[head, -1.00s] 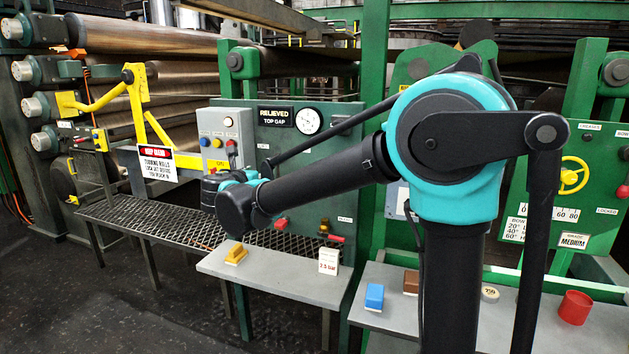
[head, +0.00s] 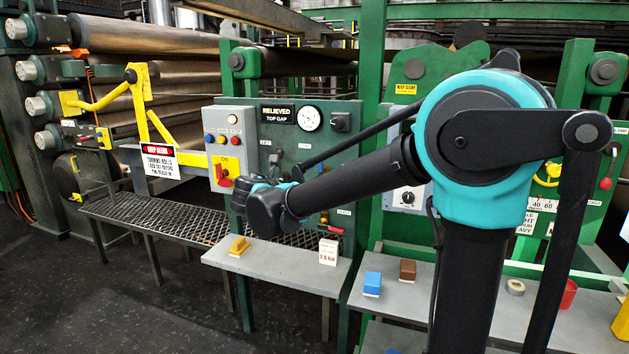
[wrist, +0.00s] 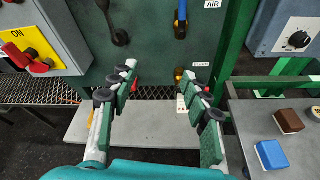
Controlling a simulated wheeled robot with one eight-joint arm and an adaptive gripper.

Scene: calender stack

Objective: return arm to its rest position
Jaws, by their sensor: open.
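My arm reaches across the head view from the teal shoulder joint at right to my gripper at left, whose fingers are mostly hidden behind the dark wrist there. In the wrist view my gripper (wrist: 160,100) is open, with its two fingers wide apart and nothing between them. It points toward the green control panel (wrist: 155,45) and hangs above the grey shelf (wrist: 140,130). No finger clearly touches the panel or shelf, though the exact gap cannot be told.
Blue block (head: 372,283) and brown block (head: 408,270) sit on the right shelf. A red switch (head: 222,175) is left of my wrist. Rollers (head: 145,38) and a yellow guard (head: 137,90) are farther left.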

